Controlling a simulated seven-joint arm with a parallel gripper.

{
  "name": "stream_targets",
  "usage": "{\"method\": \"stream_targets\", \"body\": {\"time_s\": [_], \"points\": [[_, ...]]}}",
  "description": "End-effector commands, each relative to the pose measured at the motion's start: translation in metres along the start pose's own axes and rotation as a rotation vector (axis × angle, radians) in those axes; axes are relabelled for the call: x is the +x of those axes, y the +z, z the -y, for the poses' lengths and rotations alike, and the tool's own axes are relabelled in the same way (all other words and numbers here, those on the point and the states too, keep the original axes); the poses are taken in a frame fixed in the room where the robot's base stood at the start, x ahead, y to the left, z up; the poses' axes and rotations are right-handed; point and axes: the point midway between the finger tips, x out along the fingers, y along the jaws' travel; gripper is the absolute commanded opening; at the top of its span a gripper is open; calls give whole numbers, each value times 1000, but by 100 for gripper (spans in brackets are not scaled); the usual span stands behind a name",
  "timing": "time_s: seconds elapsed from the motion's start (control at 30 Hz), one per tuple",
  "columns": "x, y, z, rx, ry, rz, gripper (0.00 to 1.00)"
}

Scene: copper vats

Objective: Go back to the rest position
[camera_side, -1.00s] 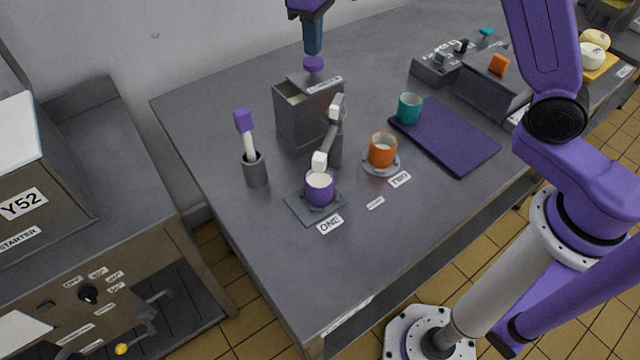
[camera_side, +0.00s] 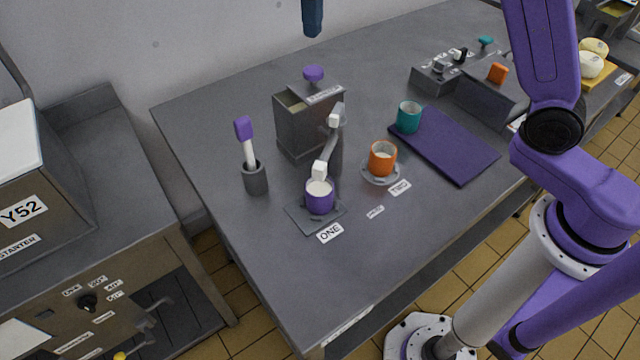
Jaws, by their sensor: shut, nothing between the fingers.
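My gripper (camera_side: 312,18) shows at the top edge of the picture. It is shut and empty, and only its dark blue fingers are in view. It hangs apart from and above the purple knob (camera_side: 314,74) on the grey box dispenser (camera_side: 302,125). The dispenser has a jointed spout (camera_side: 327,158) with a white tip over a purple cup (camera_side: 320,199). That cup holds something white and stands on a square plate (camera_side: 300,216) by the label ONE. An orange cup (camera_side: 382,158) with white contents stands on a round plate (camera_side: 381,178).
A grey holder (camera_side: 255,178) with a purple-topped tool (camera_side: 245,135) stands left of the dispenser. A teal cup (camera_side: 408,117) stands at the corner of a dark purple mat (camera_side: 460,155). Grey boxes (camera_side: 440,78) stand at the back right. The front of the table (camera_side: 320,280) is clear.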

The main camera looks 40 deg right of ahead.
Motion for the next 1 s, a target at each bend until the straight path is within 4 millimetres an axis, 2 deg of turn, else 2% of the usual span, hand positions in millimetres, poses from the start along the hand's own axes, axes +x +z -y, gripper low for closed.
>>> {"method": "stream_targets", "body": {"time_s": [0.37, 0.53, 0.77, 1.0], "points": [[-4, 0, 0, -1, 0, 0, 0], [-3, 11, 10, -28, 0, 0, 0], [2, 59, 44, -127, 0, -7, 0], [13, 125, 72, -237, -1, -13, 0]]}}
